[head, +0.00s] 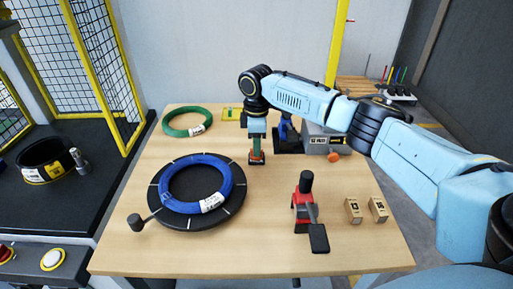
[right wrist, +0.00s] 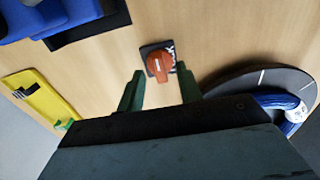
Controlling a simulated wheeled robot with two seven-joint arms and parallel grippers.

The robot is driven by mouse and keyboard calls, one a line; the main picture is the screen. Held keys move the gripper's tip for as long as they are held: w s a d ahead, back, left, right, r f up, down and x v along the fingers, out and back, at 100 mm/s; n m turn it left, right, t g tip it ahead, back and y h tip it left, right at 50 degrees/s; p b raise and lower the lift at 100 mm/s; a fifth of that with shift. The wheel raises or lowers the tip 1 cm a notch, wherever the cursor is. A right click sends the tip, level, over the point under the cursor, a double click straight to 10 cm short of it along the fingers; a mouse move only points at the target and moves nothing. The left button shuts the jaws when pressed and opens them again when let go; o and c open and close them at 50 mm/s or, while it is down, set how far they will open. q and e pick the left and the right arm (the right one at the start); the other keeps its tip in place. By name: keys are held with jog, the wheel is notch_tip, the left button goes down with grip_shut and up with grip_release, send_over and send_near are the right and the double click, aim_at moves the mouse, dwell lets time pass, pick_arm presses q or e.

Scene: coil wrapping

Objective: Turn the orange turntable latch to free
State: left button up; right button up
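The orange turntable latch (head: 257,158) sits on a small dark plate on the table, right of and behind the turntable. It also shows in the right wrist view (right wrist: 158,66), with white print beside it too small to read surely. My right gripper (head: 256,149) points down above the latch. In the right wrist view its two green fingers stand apart, and the latch shows between and beyond their tips; I cannot tell whether they touch it. The black turntable (head: 237,209) has white marks, a knobbed handle and a blue coil (head: 168,193) lying on it. My left gripper is not seen.
A green coil (head: 176,129) and yellow plate (head: 232,115) lie at the back. A blue-and-black device (head: 288,138) and grey box (head: 325,140) stand behind right. A red-and-black tool (head: 304,205) and two small wooden blocks (head: 353,211) are at front right. The table's front middle is clear.

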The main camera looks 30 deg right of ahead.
jog(key=shift+f, duration=0.7)
grip_shut()
